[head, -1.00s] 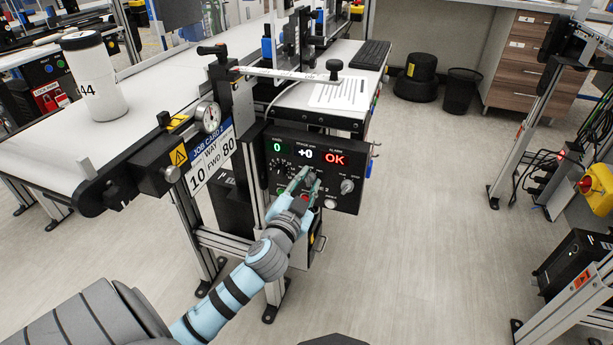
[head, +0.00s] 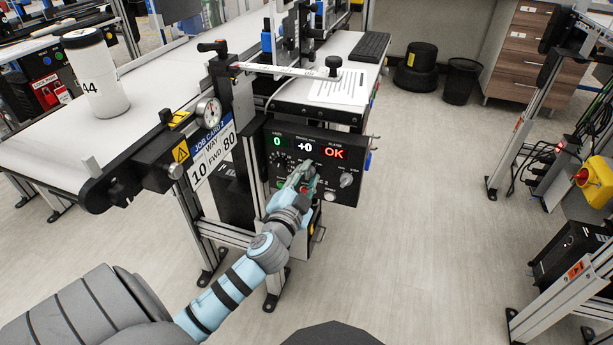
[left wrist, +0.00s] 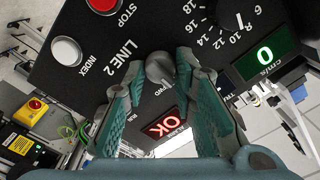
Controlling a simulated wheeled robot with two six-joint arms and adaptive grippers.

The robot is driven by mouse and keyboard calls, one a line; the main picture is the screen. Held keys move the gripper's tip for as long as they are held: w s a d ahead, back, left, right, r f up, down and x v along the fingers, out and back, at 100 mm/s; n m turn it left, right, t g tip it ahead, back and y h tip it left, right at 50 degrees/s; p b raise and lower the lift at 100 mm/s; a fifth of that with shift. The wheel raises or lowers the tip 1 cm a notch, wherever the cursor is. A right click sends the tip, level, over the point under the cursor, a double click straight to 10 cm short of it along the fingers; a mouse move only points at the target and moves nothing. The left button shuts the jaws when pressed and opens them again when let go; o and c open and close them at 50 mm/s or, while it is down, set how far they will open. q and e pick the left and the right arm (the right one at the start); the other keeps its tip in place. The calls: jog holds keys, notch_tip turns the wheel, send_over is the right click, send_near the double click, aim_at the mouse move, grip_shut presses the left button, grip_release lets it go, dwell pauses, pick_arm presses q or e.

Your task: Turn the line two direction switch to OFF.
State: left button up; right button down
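The line two control panel (head: 272,172) is a black box with lit displays reading 0, +0 and OK. In the left wrist view its face (left wrist: 95,50) carries the words LINE 2. The direction switch (left wrist: 160,68) is a grey knob beside the FWD mark; an OFF mark is not readable. My left gripper (head: 304,172) is at the panel. My fingers hide much of the knob in the head view. My right gripper is not in view.
Another grey knob (head: 346,180) is right of my fingers. A white INDEX button (left wrist: 66,51) and red STOP button (left wrist: 103,4) are close by. The conveyor (head: 150,95) holds a white canister (head: 95,75).

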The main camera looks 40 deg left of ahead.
pick_arm(q)
jog(key=o, duration=0.3)
jog(key=shift+o, duration=0.2)
jog(key=shift+s, duration=0.1)
jog(key=v, duration=1.2)
